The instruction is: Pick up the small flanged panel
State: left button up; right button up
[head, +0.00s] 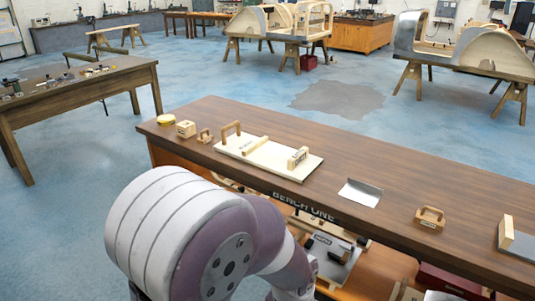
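A small flanged panel (360,193), a pale metal sheet with a darker raised lip along its far right edge, lies flat on the dark wooden bench top (440,190), near the front edge. Nothing touches it. A white and purple arm of mine fills the lower left in front of the bench, and its far end drops toward the bottom edge, left of the panel. Neither of my grippers is in view.
A white board with wooden handles (265,160) lies left of the panel. A wooden handle block (430,217) and a grey plate with a wooden upright (519,243) lie to the right. Small wooden pieces and a yellow round item (166,120) sit far left. A cluttered shelf lies below.

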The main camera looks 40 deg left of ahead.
aim_at(362, 193)
jog(key=z, duration=0.8)
jog(key=i+j+z, duration=0.1)
jog(key=j+z, duration=0.4)
jog(key=j, duration=0.15)
jog(key=j+z, duration=0.5)
jog(key=k+j+z, duration=0.15)
jog(key=j+z, duration=0.35)
jog(key=j, duration=0.25)
jog(key=k+j, duration=0.1)
jog(key=j, duration=0.25)
jog(key=k+j, duration=0.1)
jog(key=j, duration=0.3)
jog(key=k+j+z, duration=0.1)
jog(key=j, duration=0.25)
jog(key=k+j, duration=0.15)
jog(key=j, duration=0.2)
jog(key=k+j, duration=0.1)
jog(key=j, duration=0.25)
jog(key=k+j, duration=0.1)
jog(key=j, duration=0.25)
jog(key=z, duration=0.05)
